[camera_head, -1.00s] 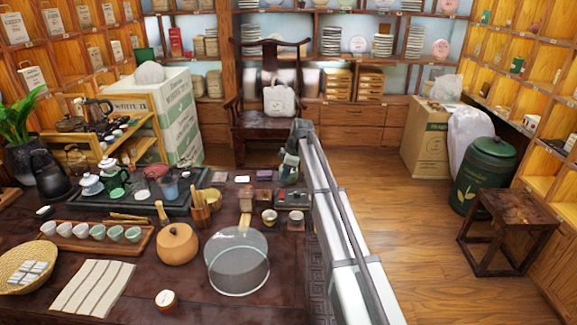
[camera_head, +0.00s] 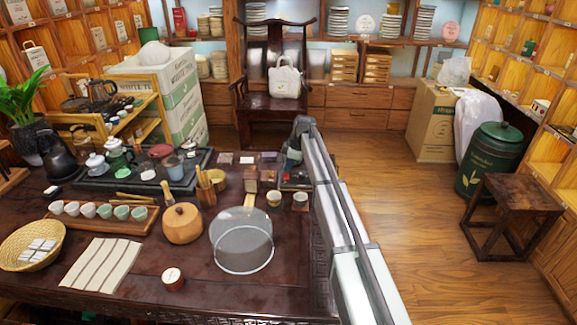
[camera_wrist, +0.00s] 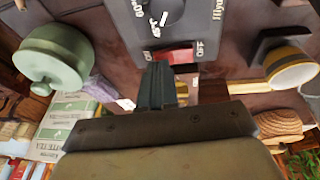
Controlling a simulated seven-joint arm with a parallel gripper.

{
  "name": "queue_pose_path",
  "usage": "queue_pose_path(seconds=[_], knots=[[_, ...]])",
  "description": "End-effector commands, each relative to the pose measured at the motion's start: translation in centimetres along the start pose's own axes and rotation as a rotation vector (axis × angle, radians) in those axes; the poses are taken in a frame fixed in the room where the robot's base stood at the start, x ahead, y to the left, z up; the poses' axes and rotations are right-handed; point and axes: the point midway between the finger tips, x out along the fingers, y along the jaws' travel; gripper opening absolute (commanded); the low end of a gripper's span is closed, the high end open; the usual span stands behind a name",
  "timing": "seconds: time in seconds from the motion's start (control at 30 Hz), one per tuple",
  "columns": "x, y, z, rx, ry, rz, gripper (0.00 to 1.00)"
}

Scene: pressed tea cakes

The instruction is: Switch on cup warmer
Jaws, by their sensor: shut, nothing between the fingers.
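The cup warmer (camera_wrist: 228,25) is a dark grey unit with a dial and white lettering. It fills the upper middle of the wrist view, and its red switch (camera_wrist: 172,56) is at the edge facing my gripper. My gripper (camera_wrist: 160,72) is shut and empty, with its dark fingertips right by the switch. I cannot tell whether they touch it. In the head view the warmer (camera_head: 290,186) is at the right side of the tea table, largely hidden by my arm.
A pale green lidded pot (camera_wrist: 55,58) and a yellow-banded cup (camera_wrist: 290,67) flank the warmer in the wrist view. In the head view, small cups (camera_head: 274,198), a round wooden pot (camera_head: 182,223) and a clear cover (camera_head: 241,240) stand nearby. The tea tray (camera_head: 88,182) is farther left.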

Motion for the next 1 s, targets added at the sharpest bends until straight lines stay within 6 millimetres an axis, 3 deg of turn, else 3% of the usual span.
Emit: queue_pose_path(seconds=[0.23, 1.0], knots=[[1.1, 1.1, 0.2, 0.029, -0.004, -0.096, 0.0], [0.3, -1.0, 0.1, 0.027, -0.003, -0.089, 0.0]])
